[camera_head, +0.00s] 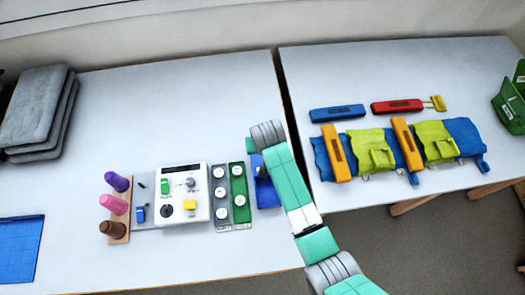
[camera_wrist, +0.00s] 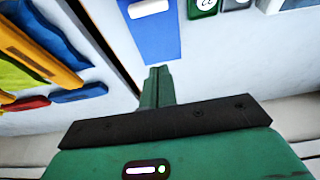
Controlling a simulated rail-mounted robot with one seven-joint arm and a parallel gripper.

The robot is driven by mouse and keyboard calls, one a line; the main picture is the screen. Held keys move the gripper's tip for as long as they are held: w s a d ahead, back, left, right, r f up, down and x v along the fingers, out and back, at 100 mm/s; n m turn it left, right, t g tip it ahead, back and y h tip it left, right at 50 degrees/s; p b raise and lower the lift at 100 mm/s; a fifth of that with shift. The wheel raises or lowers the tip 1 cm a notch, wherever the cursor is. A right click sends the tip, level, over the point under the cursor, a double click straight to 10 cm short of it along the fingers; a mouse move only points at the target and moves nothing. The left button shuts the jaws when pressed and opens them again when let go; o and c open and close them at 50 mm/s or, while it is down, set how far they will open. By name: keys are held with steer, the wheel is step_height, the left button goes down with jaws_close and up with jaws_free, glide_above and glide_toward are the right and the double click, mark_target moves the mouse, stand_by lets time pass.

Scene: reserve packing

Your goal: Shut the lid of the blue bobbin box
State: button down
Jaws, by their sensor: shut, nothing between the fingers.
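The blue bobbin box (camera_head: 265,196) lies on the left table near its right edge, right of a green bobbin tray. My arm covers part of it. In the wrist view, a flat blue panel (camera_wrist: 158,40) with a white bar on it lies just beyond my fingertips. No bobbins show on the blue part in view. I cannot tell the lid's angle. My gripper (camera_wrist: 159,72) is shut and empty, with its tips at the near end of the blue panel. I cannot tell whether they touch it. In the head view my arm hides most of the gripper.
A green tray (camera_head: 239,178) and a grey tray (camera_head: 221,208) with white bobbins stand to the left, beside a white control panel (camera_head: 182,208). Thread spools (camera_head: 117,182) stand farther left. A gap parts this table from the right one, which holds a blue tool roll (camera_head: 465,135).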

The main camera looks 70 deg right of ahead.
steer(key=x, duration=0.3)
steer(key=b+x, duration=0.1)
steer(key=x, duration=0.2)
steer(key=b+x, duration=0.1)
steer(key=x, duration=0.3)
steer(key=shift+s+a+f, duration=0.15)
steer(key=shift+s, duration=0.15)
steer(key=shift+s+a, duration=0.15)
steer(key=shift+a, duration=0.05)
steer(key=shift+s+a+f+p, duration=0.1)
steer(key=shift+s+a+p, duration=0.3)
steer(key=shift+a, duration=0.35)
steer(key=shift+s+a+f+p, duration=0.1)
steer(key=shift+s+a+p, duration=0.25)
steer(key=shift+a, duration=0.35)
steer(key=shift+s+r, duration=0.1)
